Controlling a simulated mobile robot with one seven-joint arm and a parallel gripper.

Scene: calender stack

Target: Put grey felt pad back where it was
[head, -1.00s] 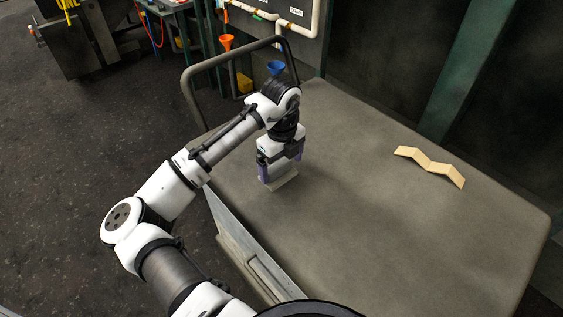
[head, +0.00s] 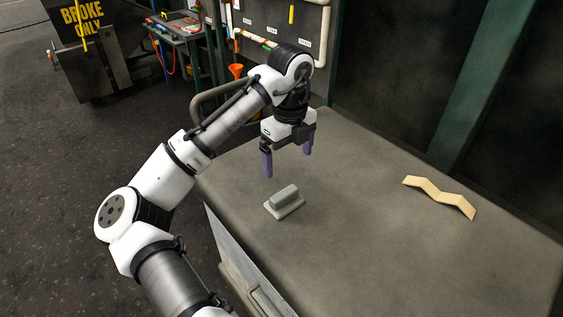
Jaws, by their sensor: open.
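The grey felt pad (head: 284,201) lies on the grey cart top, near its left edge. It has a flat base with a raised block along its middle. My gripper (head: 288,166) is above the pad and a little behind it. Its purple fingers are spread wide and empty, and a clear gap separates them from the pad. The pad is fully visible in the head view.
A zigzag tan strip (head: 440,196) lies on the right part of the cart top (head: 370,240). A bent handle rail (head: 213,95) rises at the cart's far left end. The top between pad and strip is clear. An orange funnel (head: 236,70) shows behind.

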